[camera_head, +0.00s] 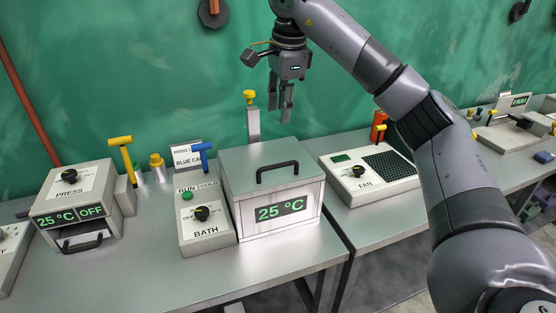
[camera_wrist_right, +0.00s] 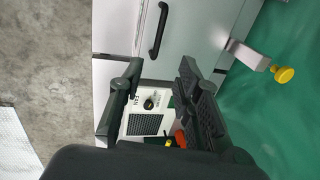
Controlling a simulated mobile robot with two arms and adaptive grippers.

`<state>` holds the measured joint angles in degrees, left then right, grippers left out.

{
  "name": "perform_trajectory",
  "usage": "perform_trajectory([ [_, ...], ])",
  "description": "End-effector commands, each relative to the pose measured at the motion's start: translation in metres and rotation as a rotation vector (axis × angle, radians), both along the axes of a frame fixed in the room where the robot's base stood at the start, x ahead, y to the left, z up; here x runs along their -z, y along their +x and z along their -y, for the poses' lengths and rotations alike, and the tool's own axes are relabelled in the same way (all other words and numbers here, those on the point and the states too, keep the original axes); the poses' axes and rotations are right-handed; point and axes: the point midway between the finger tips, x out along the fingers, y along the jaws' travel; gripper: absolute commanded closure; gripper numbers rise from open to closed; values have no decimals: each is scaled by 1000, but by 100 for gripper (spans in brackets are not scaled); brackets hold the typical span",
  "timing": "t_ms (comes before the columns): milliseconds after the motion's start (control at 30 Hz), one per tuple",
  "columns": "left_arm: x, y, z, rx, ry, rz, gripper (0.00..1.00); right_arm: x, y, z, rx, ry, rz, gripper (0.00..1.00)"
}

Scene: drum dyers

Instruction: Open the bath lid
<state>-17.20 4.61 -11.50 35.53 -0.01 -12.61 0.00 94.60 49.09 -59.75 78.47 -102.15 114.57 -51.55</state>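The bath is a grey metal box (camera_head: 280,208) on the table, with a green "25 °C" display on its front. Its flat lid (camera_head: 245,160) lies shut on top, with a black bar handle (camera_head: 278,170) near the front edge. The lid and its handle (camera_wrist_right: 159,32) also show at the top of the right wrist view. My right gripper (camera_head: 280,112) points down above the lid's rear, apart from the handle. Its fingers (camera_wrist_right: 160,64) are spread with nothing between them. My left gripper is not in view.
A post with a yellow knob (camera_head: 249,95) rises behind the bath. The bath control box (camera_head: 205,228) stands left of it, and the press (camera_head: 70,195) farther left. The fan panel (camera_head: 368,174) is on the right. The table in front of the bath is clear.

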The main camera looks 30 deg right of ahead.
Motion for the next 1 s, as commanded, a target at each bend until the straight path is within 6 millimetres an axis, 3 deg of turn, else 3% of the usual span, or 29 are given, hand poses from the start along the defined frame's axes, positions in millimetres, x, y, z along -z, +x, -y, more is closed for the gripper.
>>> perform_trajectory([
  [167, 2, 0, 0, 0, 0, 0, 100, 16, 1, 4, 6, -11, -11, 69],
  [800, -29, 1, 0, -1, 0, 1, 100, 141, 25, 10, 5, -9, -10, 69],
  [1000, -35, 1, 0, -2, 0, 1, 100, 163, 30, 10, 4, -8, -7, 69],
])
